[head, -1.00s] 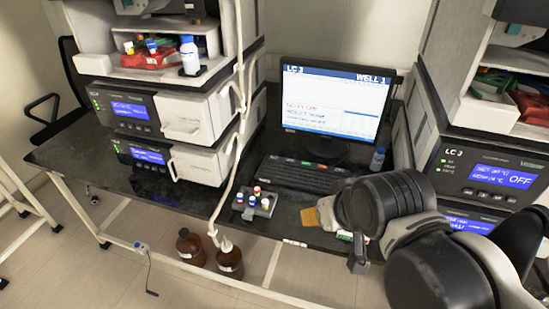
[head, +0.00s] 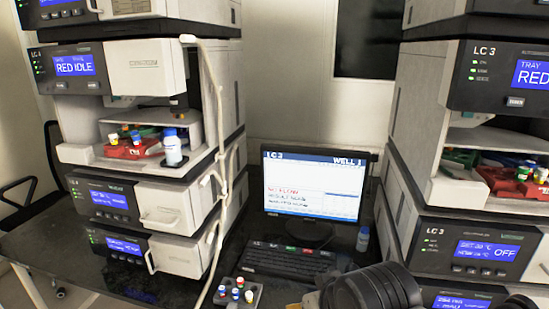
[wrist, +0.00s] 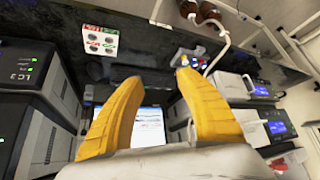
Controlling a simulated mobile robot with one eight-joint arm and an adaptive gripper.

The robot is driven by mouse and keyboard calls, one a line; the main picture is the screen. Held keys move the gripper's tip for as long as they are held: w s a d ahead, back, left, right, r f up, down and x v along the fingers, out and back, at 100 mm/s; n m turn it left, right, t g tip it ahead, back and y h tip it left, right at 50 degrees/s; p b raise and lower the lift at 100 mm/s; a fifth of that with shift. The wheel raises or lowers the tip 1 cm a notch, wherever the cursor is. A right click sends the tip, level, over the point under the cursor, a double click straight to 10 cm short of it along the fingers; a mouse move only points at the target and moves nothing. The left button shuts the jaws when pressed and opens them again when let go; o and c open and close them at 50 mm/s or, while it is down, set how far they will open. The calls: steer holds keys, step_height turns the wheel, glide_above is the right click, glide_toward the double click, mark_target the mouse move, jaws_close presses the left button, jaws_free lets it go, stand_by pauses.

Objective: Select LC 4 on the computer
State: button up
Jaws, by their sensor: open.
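The computer monitor (head: 312,185) stands at the back of the bench between two instrument stacks. Its screen reads "LC 3" at the top left and "WELL 1" at the top right, with red and blue text lines below. The dark keyboard (head: 285,260) lies in front of it and has a few coloured keys. In the wrist view my gripper (wrist: 160,77) is open and empty, its two orange fingers spread. Part of the monitor screen (wrist: 150,125) shows between them. In the head view my wrist covers the lower right, and the fingers are mostly cut off.
A left stack (head: 115,140) and a right stack (head: 480,150) flank the monitor; the right one is labelled LC 3. A grey rack of capped vials (head: 237,293) sits left of my arm. A small bottle (head: 362,240) stands right of the monitor. A white box with red and green marks (wrist: 100,41) lies on the bench.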

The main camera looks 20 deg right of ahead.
jaws_close()
stand_by(1.4)
